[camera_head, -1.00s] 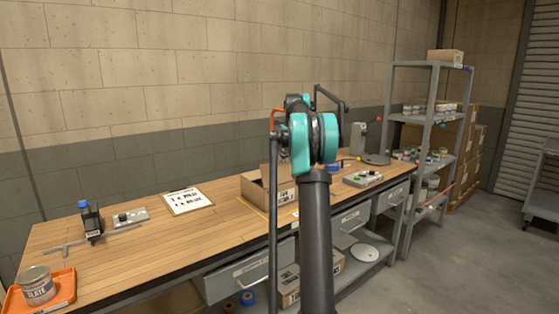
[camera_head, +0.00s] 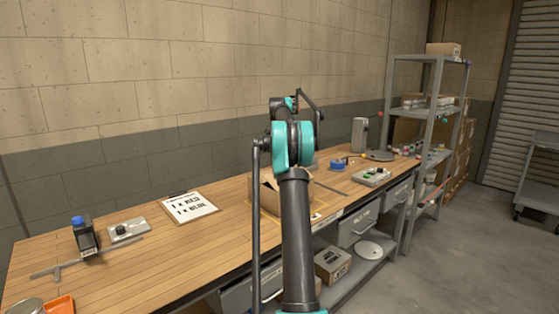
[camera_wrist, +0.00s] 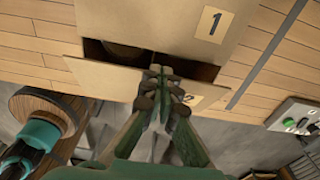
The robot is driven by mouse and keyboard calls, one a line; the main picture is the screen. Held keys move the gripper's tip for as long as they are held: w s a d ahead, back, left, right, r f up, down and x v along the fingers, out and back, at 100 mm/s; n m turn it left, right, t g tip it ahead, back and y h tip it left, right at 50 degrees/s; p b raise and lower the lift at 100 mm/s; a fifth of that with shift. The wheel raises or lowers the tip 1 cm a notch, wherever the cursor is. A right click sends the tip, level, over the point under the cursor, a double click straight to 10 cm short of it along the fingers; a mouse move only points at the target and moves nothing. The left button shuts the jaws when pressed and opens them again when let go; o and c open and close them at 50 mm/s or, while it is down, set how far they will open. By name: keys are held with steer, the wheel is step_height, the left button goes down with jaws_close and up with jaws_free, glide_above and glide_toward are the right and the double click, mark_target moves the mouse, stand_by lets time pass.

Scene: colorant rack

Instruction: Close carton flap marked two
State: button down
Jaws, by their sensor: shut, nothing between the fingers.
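The cardboard carton (camera_head: 257,198) stands on the bench in the head view, mostly hidden behind my arm. In the wrist view, the flap marked 1 (camera_wrist: 170,22) lies across the top of the carton. The flap marked two (camera_wrist: 105,78) is below it, with its label partly covered by my fingers. A dark gap between the two flaps shows the carton's inside. My gripper (camera_wrist: 163,75) is shut and empty, with its fingertips over the middle of flap two near the gap. I cannot tell whether they touch it. My arm hides the gripper in the head view.
A card (camera_head: 189,207) lies left of the carton, with a blue-capped bottle (camera_head: 84,236) further left. A button box (camera_head: 370,177) stands to the right. A metal shelf rack (camera_head: 432,100) is beyond the bench end.

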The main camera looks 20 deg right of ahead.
steer(key=shift+w+f+g, duration=0.4)
steer(key=shift+f+g, duration=0.2)
steer(key=shift+w+a+f+g+h, duration=0.1)
steer(key=shift+w+f+g+h, duration=0.15)
steer(key=shift+f+g, duration=0.25)
steer(key=shift+w+a+f+g+h, duration=0.1)
steer(key=shift+f+g+h, duration=0.15)
steer(key=shift+f+g, duration=0.25)
steer(key=shift+r, duration=0.15)
